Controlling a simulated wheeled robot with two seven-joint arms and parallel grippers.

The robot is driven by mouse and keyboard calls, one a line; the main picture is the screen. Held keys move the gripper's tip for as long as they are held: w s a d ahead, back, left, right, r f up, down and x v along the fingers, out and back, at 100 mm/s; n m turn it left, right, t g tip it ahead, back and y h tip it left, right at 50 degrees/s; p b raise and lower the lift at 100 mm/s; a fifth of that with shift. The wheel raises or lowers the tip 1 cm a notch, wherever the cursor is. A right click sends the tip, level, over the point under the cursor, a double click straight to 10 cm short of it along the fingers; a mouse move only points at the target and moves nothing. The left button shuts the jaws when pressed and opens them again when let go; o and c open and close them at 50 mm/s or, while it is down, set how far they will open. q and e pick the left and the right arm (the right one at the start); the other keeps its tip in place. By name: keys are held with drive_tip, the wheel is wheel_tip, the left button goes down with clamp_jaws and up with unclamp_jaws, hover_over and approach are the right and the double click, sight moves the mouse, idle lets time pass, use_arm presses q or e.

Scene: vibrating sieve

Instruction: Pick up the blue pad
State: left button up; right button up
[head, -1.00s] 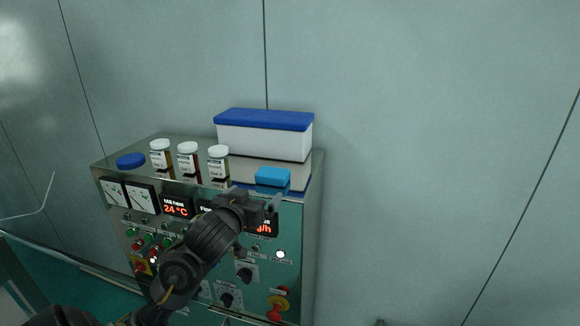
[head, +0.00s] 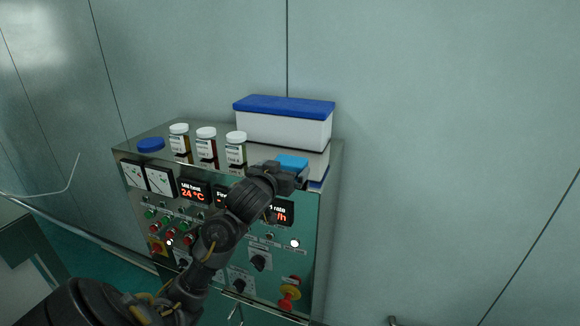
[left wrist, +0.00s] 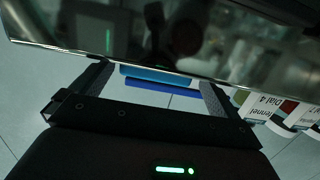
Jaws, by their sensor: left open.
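The light blue pad (head: 292,162) lies on top of the steel control cabinet (head: 315,215), near its front right edge and in front of a white box (head: 284,128). My left gripper (head: 299,178) is just in front of the pad and hides its lower part in the head view. The pad also shows in the left wrist view (left wrist: 155,75) as a thin blue strip between the open fingers of the left gripper (left wrist: 150,88). The fingers are empty. I cannot tell whether they touch the pad. My right gripper is not in view.
The white box has a dark blue lid (head: 285,106). Several white-capped jars (head: 206,149) stand left of the pad, with a round blue lid (head: 151,145) farther left. The cabinet front carries knobs and a red button (head: 290,292). The wall (head: 440,120) is behind.

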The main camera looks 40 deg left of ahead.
sight(290, 163)
use_arm(q)
drive_tip(key=x, duration=0.4)
drive_tip(key=shift+w+d, duration=0.1)
drive_tip(key=shift+d, duration=0.1)
drive_tip(key=shift+w+a, duration=0.15)
drive_tip(key=shift+w, duration=0.25)
drive_tip(key=shift+s, duration=0.1)
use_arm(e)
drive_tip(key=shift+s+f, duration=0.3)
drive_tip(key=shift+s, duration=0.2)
use_arm(q)
drive_tip(key=shift+s, duration=0.1)
drive_tip(key=c, duration=0.9)
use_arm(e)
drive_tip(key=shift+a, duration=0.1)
use_arm(q)
drive_tip(key=shift+r, duration=0.1)
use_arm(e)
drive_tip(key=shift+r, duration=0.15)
